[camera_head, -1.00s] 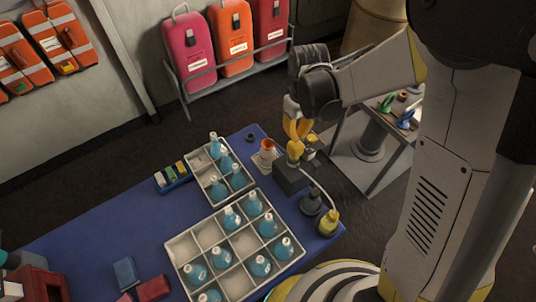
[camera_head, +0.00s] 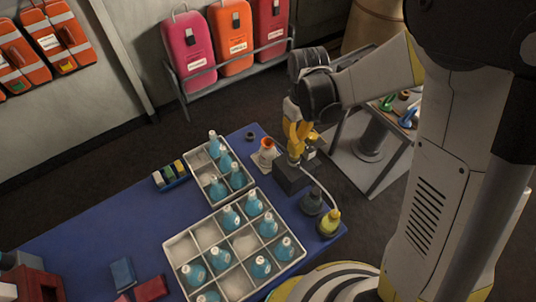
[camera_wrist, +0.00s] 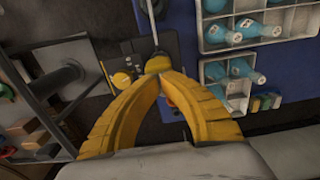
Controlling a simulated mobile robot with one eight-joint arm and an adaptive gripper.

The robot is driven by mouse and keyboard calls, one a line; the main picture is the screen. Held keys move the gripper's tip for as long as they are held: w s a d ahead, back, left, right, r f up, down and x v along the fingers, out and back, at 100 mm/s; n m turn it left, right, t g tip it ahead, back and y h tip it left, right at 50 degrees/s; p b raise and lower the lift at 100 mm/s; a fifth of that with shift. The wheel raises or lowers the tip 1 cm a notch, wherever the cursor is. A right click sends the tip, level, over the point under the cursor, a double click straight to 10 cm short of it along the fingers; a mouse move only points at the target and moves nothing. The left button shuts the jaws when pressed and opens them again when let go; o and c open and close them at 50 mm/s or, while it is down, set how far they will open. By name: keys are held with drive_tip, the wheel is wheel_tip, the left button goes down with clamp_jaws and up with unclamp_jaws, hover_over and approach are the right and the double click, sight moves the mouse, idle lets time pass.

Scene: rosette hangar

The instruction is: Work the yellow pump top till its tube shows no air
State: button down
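The yellow pump top (camera_wrist: 158,63) sits on a dark pump block (camera_head: 291,178) near the right edge of the blue table. My gripper (camera_wrist: 161,78) is above the pump top, with its yellow fingertips close together at it. In the head view my gripper (camera_head: 297,150) largely hides the pump top. A pale tube (camera_head: 320,182) curves from the block to a yellow-topped bottle (camera_head: 330,221); it also shows in the wrist view (camera_wrist: 154,20). Whether there is air in the tube is too small to tell.
Two pale crates (camera_head: 171,246) (camera_head: 189,160) of blue bottles stand left of the pump. A dark bottle (camera_head: 312,201), an orange-and-white cup (camera_head: 266,152) and a black ring (camera_head: 250,136) are nearby. A grey side stand (camera_head: 350,165) is to the right.

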drive_tip(key=shift+f+b, duration=1.3)
drive_tip(key=shift+f, duration=0.35)
drive_tip(key=shift+r, duration=0.15)
drive_tip(key=shift+r+p, duration=3.55)
drive_tip(key=shift+r, duration=1.6)
